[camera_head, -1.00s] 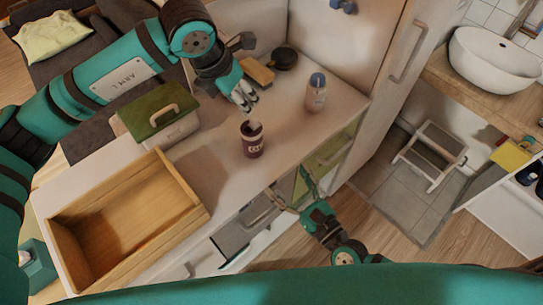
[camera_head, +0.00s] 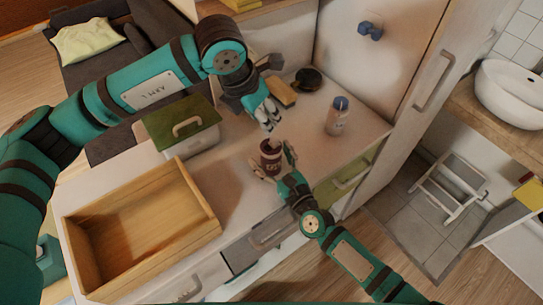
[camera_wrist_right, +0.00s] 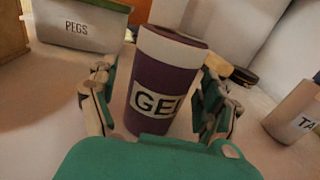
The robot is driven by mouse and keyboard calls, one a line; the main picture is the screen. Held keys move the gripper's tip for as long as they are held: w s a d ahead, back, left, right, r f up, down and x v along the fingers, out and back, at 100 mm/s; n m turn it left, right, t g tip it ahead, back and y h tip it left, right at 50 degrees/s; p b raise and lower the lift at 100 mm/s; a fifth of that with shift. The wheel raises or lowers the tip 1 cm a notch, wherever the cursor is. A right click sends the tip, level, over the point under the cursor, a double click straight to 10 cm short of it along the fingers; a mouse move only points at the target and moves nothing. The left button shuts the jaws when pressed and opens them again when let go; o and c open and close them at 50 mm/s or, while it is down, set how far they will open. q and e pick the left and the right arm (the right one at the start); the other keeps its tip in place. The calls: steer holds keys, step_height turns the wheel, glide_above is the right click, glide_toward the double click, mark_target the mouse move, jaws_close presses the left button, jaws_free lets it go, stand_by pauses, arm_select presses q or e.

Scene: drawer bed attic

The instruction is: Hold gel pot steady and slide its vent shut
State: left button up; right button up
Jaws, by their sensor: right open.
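The gel pot (camera_head: 270,153), a purple cup-like pot with a pale upper band and a label starting "GE", stands upright on the white counter. In the right wrist view the pot (camera_wrist_right: 165,80) is between the fingers of my right gripper (camera_wrist_right: 155,95), which is open around it; a gap shows on at least the left side. In the head view my right gripper (camera_head: 273,165) reaches it from the front. My left gripper (camera_head: 268,118) hangs just above and behind the pot, pointing down; its finger opening is unclear. The vent is not clearly visible.
An open wooden drawer box (camera_head: 140,225) and a green-lidded PEGS box (camera_head: 183,128) stand left of the pot. A blue-capped bottle (camera_head: 337,117) stands to its right. A dark round object (camera_head: 307,79) and a tan block (camera_head: 281,93) lie behind.

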mark_target(275, 137)
steer(key=c, duration=1.3)
arm_select(q)
steer(key=shift+o, duration=0.6)
arm_select(e)
steer(key=shift+c, duration=0.2)
steer(key=shift+a, duration=0.1)
steer(key=shift+w, duration=0.1)
arm_select(q)
steer(key=w+d+r+m+g+y, duration=0.2)
steer(key=w+d+g+y, duration=0.1)
step_height(275, 137, down, 12)
steer(key=shift+s+r, duration=0.15)
steer(key=shift+c, duration=0.2)
jaws_close()
